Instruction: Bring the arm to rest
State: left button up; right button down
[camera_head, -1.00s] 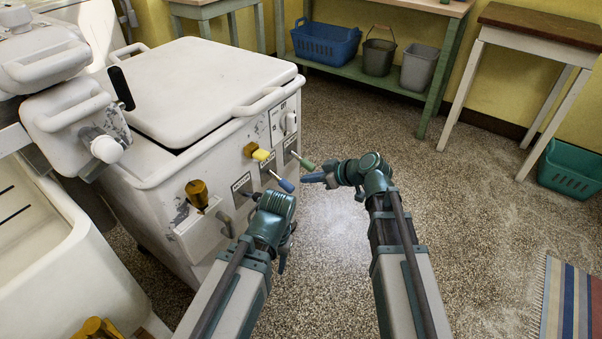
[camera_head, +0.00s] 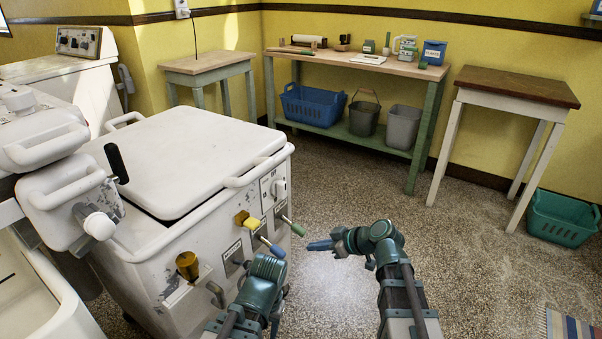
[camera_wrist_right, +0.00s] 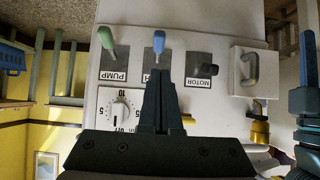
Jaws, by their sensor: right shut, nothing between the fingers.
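My right gripper (camera_head: 320,246) is shut and empty, pointing left toward the white washer's front panel (camera_head: 215,262). A clear gap separates it from the panel's levers in the head view. In the right wrist view its closed fingers (camera_wrist_right: 160,78) lie just below the blue-tipped lever (camera_wrist_right: 158,42) in the picture. The green-tipped lever (camera_wrist_right: 106,38), labelled PUMP, and the black-tipped lever (camera_wrist_right: 205,71), labelled MOTOR, are to either side.
A wringer head (camera_head: 70,190) stands at the left. A green-legged bench (camera_head: 350,62) with goods, a brown-topped table (camera_head: 515,85) and a teal basket (camera_head: 562,218) stand along the back wall.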

jog(key=s+a+f+m+g+h, duration=0.2)
jog(key=s+a+f+g+h, duration=0.25)
jog(key=s+f, duration=0.4)
jog(key=s+d+m+g+h, duration=0.2)
jog(key=s+m+h, duration=0.35)
jog(key=s, duration=0.55)
pick_arm(q)
notch_tip(320, 180, up, 33)
jog(key=p, duration=3.3)
jog(key=shift+d, duration=0.15)
pick_arm(e)
notch_tip(320, 180, up, 33)
jog(key=shift+w, duration=0.3)
jog(key=shift+f+n, duration=0.15)
jog(key=shift+n, duration=0.1)
